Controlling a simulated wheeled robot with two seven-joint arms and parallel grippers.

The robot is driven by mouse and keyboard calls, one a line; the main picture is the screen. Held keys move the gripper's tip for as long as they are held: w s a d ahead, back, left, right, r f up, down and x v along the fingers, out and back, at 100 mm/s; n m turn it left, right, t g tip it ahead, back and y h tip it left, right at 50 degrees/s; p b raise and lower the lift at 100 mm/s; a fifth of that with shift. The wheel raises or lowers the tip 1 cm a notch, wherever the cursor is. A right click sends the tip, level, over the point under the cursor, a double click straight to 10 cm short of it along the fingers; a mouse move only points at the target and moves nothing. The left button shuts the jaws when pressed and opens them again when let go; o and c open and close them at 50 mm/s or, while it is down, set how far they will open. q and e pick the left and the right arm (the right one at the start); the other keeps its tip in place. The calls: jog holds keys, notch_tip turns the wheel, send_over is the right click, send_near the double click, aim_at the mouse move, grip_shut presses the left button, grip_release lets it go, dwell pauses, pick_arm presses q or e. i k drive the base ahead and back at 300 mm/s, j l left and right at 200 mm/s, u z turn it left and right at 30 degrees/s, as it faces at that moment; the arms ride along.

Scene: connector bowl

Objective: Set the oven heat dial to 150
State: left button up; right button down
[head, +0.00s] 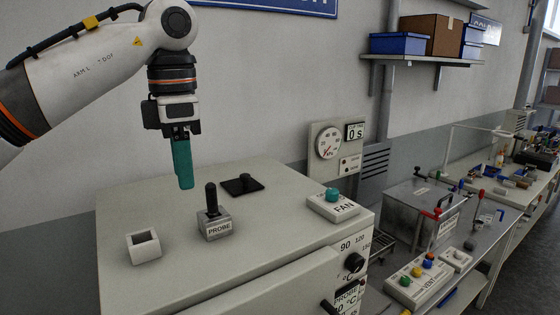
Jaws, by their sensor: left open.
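The oven heat dial (354,262) is a small black knob at the right end of the oven's front panel. The marks 90, 120 and 150 show around its upper side. Its pointer is too small to read. The pale oven (130,215) fills the lower middle of the head view. My left gripper (185,186) hangs above the back of the oven top with teal fingers pointing down. It is open, holds nothing and is well up and left of the dial. My right gripper is out of view.
On the oven top are a black-handled PROBE (218,226) in its block, a hollow white block (144,247), a black plate (242,185) and a FAN box with a teal button (332,195). A VENT box (420,283) stands at right.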

aim_at(355, 261)
jog(key=k, duration=1.05)
